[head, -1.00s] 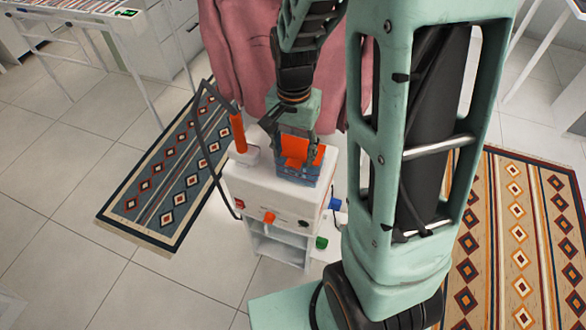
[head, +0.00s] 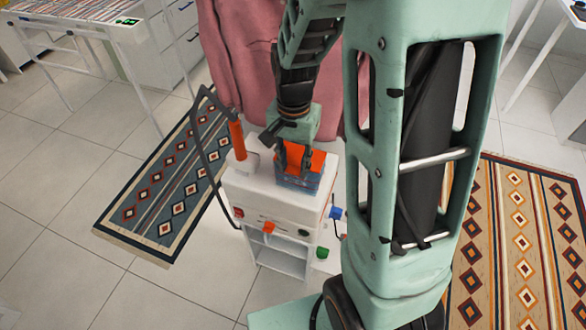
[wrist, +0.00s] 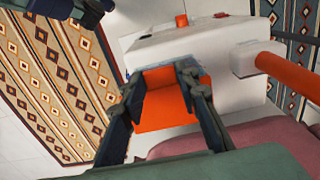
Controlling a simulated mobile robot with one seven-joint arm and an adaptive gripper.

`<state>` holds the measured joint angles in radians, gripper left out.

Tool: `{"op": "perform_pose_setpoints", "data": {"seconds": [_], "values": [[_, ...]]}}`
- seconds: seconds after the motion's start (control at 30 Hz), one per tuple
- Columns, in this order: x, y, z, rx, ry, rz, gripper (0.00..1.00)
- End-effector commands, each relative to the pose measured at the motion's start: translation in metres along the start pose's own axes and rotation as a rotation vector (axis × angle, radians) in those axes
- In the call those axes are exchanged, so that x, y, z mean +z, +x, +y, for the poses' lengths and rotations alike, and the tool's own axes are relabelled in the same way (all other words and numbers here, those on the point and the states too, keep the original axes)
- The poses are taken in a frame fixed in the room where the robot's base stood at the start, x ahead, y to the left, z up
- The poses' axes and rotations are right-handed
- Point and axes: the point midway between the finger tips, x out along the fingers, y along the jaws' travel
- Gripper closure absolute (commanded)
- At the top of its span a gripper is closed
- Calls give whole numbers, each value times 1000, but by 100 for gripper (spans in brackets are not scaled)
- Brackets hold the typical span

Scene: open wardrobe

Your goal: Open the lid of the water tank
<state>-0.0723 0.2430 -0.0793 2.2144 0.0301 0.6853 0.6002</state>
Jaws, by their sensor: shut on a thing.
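The water tank (head: 298,184) is a blue see-through box on top of a white appliance (head: 245,190). Its orange lid (head: 317,161) shows behind and to the right of my fingers in the head view. My gripper (head: 294,168) points down over the tank and is shut on the lid. In the wrist view my gripper (wrist: 160,76) has a finger on each side of the orange lid (wrist: 165,112). The orange shows two faces with a fold between them. The fingers hide the lid's side edges, so I cannot tell its exact angle.
An orange-handled tool (head: 237,140) with a black cable stands on the appliance left of the tank. Orange (head: 268,228), blue (head: 336,212) and green (head: 322,252) knobs stick out. A pink garment (head: 250,60) hangs close behind. Patterned rugs lie either side.

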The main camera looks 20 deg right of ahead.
Motion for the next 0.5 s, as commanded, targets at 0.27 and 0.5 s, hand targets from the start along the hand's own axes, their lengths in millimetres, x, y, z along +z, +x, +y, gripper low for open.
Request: {"op": "perform_pose_setpoints", "data": {"seconds": [0.27, 0.5], "values": [[-1, -2, 0, 0, 0, 1, 77], [-8, -18, 0, -1, 0, 3, 77]]}}
